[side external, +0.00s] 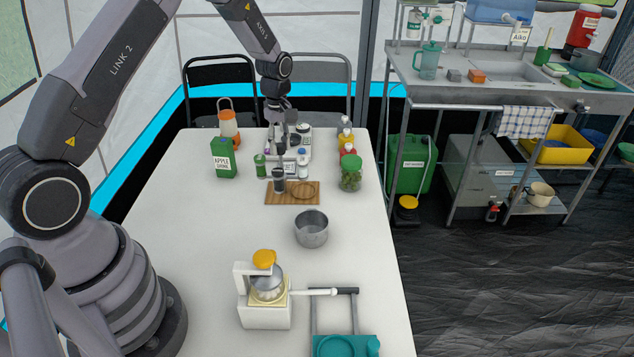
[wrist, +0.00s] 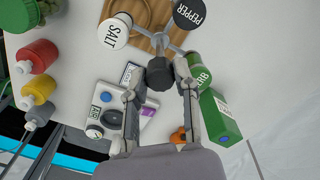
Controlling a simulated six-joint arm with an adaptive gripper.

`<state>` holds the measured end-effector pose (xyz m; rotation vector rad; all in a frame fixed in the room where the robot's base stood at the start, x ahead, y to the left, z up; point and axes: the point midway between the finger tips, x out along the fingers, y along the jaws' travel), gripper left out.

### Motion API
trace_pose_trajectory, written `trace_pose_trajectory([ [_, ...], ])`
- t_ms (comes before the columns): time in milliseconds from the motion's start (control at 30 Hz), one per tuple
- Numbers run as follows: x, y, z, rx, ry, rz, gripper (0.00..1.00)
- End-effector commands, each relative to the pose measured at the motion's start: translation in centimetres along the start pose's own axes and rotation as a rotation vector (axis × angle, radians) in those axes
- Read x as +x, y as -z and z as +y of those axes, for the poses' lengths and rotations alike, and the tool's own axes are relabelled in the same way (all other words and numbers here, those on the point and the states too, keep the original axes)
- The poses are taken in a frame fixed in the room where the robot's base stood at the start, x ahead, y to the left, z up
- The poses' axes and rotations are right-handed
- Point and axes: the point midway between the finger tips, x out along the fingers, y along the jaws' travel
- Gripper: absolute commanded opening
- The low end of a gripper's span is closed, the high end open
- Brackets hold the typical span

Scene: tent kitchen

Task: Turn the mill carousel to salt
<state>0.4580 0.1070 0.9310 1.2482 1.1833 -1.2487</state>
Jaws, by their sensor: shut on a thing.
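The mill carousel stands on the white table with several labelled mills around a dark central knob (wrist: 160,73). In the wrist view my gripper (wrist: 160,88) has its fingers closed on either side of that knob. The white-topped SALT mill (wrist: 115,32) is at upper left and the dark-topped PEPPER mill (wrist: 189,13) at upper right. The green herb mill (wrist: 197,70) is at right, partly behind a finger. In the side view my gripper (side external: 283,150) points down over the carousel. The dark mill (side external: 279,181) is at the wooden board's (side external: 272,198) back edge, left of its ring mark.
A green apple drink carton (side external: 224,158) and an orange lantern (side external: 228,125) stand left. A green-lidded jar (side external: 350,173) and sauce bottles (side external: 346,135) stand right. The table's left middle is clear.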

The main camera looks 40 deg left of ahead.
Motion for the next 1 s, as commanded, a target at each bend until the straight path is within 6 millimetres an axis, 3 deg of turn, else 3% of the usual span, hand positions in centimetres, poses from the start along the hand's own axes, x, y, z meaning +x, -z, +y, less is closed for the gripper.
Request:
trace_pose_trajectory([
  [633,-0.03,0.07,0.03,-0.054,-0.002,0.001,0.00],
  [667,-0.03,0.07,0.03,-0.054,-0.002,0.001,0.29],
  [700,-0.03,0.07,0.03,-0.054,-0.002,0.001,0.34],
  [867,-0.02,0.05,0.02,-0.054,-0.001,0.001,0.54],
  [1000,-0.02,0.03,0.01,-0.054,-0.001,0.000,0.54],
])
